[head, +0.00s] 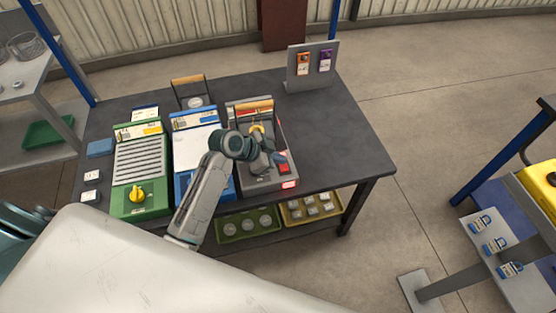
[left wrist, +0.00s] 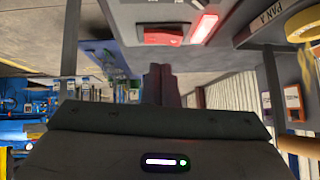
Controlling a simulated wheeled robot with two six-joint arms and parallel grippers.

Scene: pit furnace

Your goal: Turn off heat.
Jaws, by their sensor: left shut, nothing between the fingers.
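The grey heater unit (head: 262,182) stands at the right of the row of units on the dark table. Its red switch (head: 283,168) and a glowing red lamp (head: 289,184) are on its front right part. In the left wrist view the red switch (left wrist: 163,36) and the lit lamp (left wrist: 204,28) show at the top, upside down. My left gripper (head: 277,158) is shut and empty, above the grey unit and close to the switch. Its dark fingers (left wrist: 160,72) appear just below the switch in the wrist view; contact cannot be told. My right gripper is not in view.
A green unit (head: 140,170) with a yellow knob (head: 137,194) and a blue unit (head: 192,147) stand to the left. A panel with orange and purple tags (head: 313,68) stands at the back right. The table's right side (head: 345,145) is clear. Trays sit on the shelf below.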

